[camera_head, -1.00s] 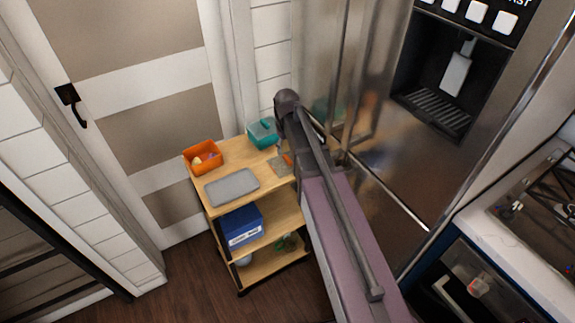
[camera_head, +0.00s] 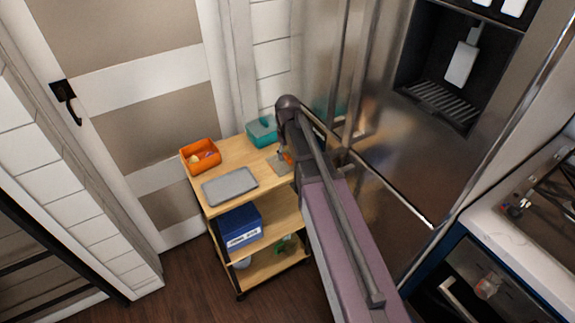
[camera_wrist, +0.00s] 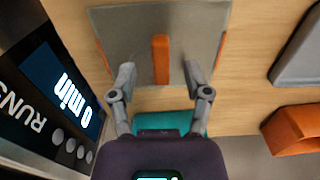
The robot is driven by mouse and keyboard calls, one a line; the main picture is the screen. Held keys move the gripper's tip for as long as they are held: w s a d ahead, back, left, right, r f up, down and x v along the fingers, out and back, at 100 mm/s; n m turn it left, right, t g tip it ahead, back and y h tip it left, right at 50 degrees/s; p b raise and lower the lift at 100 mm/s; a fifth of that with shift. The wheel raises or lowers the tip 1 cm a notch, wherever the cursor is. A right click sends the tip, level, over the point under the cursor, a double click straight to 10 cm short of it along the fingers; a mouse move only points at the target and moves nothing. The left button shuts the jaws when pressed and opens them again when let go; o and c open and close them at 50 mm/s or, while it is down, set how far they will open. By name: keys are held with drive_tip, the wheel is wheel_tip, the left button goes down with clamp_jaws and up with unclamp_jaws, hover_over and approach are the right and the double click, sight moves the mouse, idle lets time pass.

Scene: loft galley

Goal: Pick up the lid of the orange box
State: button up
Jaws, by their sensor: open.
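The lid of the orange box is a flat grey sheet (camera_wrist: 130,45) with orange edging and an upright orange bar handle (camera_wrist: 160,60). It lies on the wooden top of a cart. In the head view the lid (camera_head: 274,164) is partly hidden by my arm. My gripper (camera_wrist: 160,74) is open and empty, with one finger on each side of the handle and a gap to it on both sides. I cannot tell how far above the lid the fingertips are. The orange box (camera_head: 201,157) stands open on the cart with small items inside; it also shows in the wrist view (camera_wrist: 290,131).
A teal box (camera_head: 262,131) stands at the cart's back, beneath my gripper in the wrist view. A grey tray-like slab (camera_head: 230,186) lies in front. A blue box (camera_head: 239,226) is on the lower shelf. A steel fridge (camera_head: 385,180) stands close on the right.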

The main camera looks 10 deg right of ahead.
drive_tip(key=shift+a+f+b, duration=0.1)
drive_tip(key=shift+f+b, duration=0.45)
drive_tip(key=shift+f, duration=0.25)
clamp_jaws()
